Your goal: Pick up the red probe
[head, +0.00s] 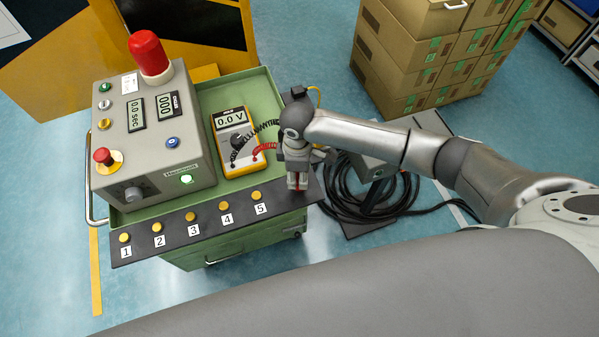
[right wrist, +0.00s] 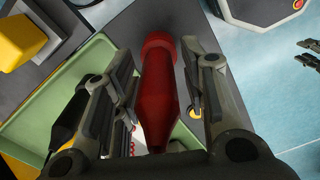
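The red probe (right wrist: 160,95) stands out between the two fingers of my right gripper (right wrist: 160,75) in the right wrist view. The fingers are on either side of it, with gaps showing, so the gripper looks open around it. In the head view my right gripper (head: 297,184) is at the right end of the black button strip, with a little red showing between its fingers. A red coiled lead (head: 262,147) runs from the yellow multimeter (head: 235,140) towards it. My left gripper (right wrist: 309,54) shows small at the right edge of the right wrist view, fingers apart and empty.
The green cart (head: 262,88) carries the grey control box (head: 150,135) with a red lamp (head: 149,54). The black strip (head: 208,227) with several yellow buttons lies along its front edge. Black cables (head: 365,205) lie on the floor, right. Cardboard boxes (head: 410,60) stand behind.

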